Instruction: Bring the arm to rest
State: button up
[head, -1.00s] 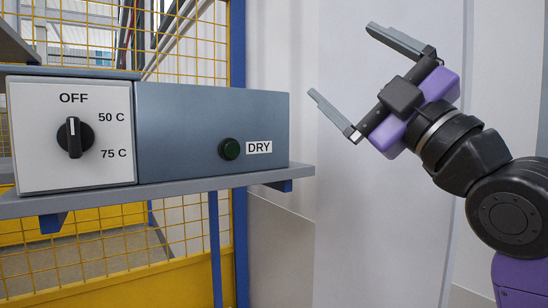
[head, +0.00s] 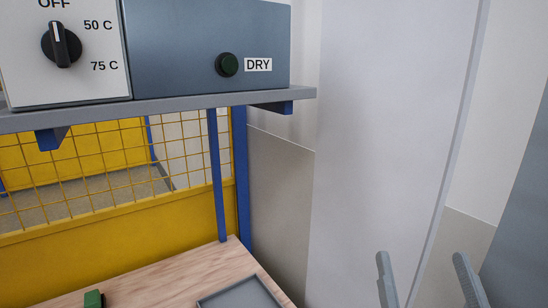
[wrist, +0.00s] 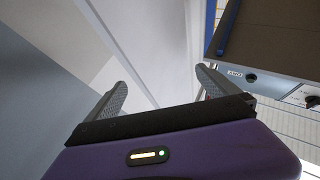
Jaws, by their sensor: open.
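My gripper (head: 428,280) shows only by its two grey fingertips at the bottom right of the head view. The fingers are apart with nothing between them. In the wrist view my gripper (wrist: 160,90) is open and empty, with a pale wall panel beyond it. The rest of my arm is out of the head view. The gripper is clear of the shelf and the control box, to their right.
Below are a wooden table (head: 190,275), a grey tray (head: 240,293) and a green object (head: 94,299). A yellow mesh fence stands behind.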

jog(key=s+f+g+b, duration=0.1)
jog(key=s+f+g, duration=0.3)
jog(key=s+f, duration=0.8)
jog(key=s+a+f+n+g+y, duration=0.1)
jog(key=s+f+g, duration=0.4)
jog(key=s+f, duration=0.8)
jog(key=s, duration=0.5)
jog(key=shift+s+a+f+b, duration=0.15)
jog(key=shift+s+f+b, duration=0.1)
jog(key=shift+b, duration=0.15)
